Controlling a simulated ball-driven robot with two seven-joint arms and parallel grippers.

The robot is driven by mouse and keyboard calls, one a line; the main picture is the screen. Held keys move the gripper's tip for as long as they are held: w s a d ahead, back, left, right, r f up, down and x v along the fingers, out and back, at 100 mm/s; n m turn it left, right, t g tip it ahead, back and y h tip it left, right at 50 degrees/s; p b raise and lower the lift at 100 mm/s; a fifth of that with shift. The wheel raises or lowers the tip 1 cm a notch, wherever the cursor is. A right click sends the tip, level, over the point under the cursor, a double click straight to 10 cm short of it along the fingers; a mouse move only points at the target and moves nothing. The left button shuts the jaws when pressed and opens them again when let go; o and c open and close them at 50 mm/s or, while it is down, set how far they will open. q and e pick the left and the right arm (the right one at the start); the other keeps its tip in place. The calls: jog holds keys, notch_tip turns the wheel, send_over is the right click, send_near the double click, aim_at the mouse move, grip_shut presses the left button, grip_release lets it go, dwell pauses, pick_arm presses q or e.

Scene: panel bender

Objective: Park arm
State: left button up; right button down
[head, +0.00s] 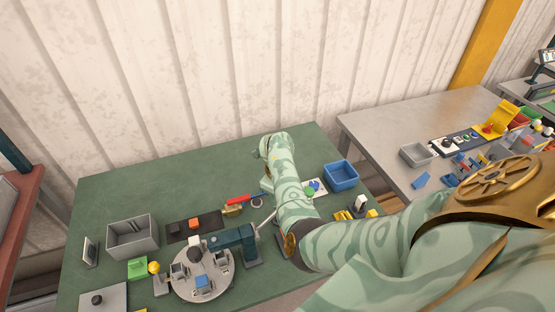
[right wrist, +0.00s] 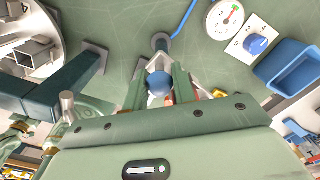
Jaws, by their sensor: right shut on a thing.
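The dark blue arm (head: 232,236) of the bender reaches over the round grey turntable (head: 211,284). Both also show at the left of the right wrist view, the arm (right wrist: 60,88) nearer than the turntable (right wrist: 45,45). In the right wrist view my right gripper (right wrist: 158,88) has its two fingers on either side of a round blue knob (right wrist: 158,82) and is shut on it. Whether this knob belongs to the bender's arm cannot be told. In the head view my forearm hides the right gripper and the knob. My left gripper is in neither view.
The green table (head: 140,188) also carries a grey bin (head: 133,233), a blue bin (head: 341,174), a dark tray with orange and red blocks, and a red-handled tool (head: 237,201). A dial gauge (right wrist: 224,18) lies right of the gripper. The table's back left is clear.

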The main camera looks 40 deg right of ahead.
jog(key=shift+r+n+p, duration=0.1)
jog(key=shift+n+p, duration=0.45)
jog(key=shift+n, duration=1.25)
jog(key=c, duration=1.2)
grip_release()
jog(key=shift+o, duration=0.2)
notch_tip(320, 180, up, 16)
jog(key=p, duration=0.5)
